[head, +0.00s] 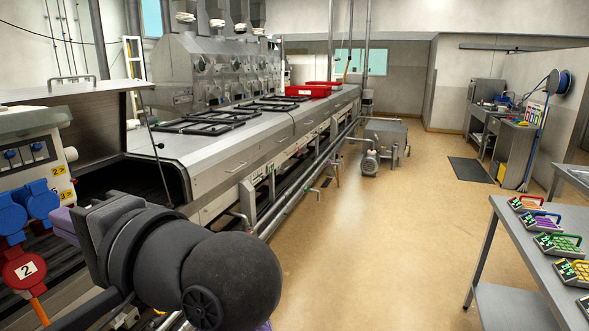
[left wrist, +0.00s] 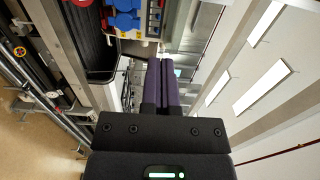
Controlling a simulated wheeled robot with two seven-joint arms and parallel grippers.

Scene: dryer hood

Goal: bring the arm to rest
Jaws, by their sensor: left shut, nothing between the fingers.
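My left arm (head: 205,270) comes in at the lower left of the head view, its dark rounded link large in front. My left gripper (head: 62,223) has purple fingers, partly hidden by the arm in the head view. In the left wrist view the two purple fingers of the left gripper (left wrist: 161,65) lie together, shut with nothing held. The dryer's grey hood (head: 75,91), with a handle on top, stands raised over a dark opening at the left.
A box with blue sockets (head: 40,198) and a red plug (head: 24,270) stands close to the left gripper. The long steel machine (head: 225,150) runs back, with red trays (head: 307,91) on it. The middle floor (head: 390,240) is clear.

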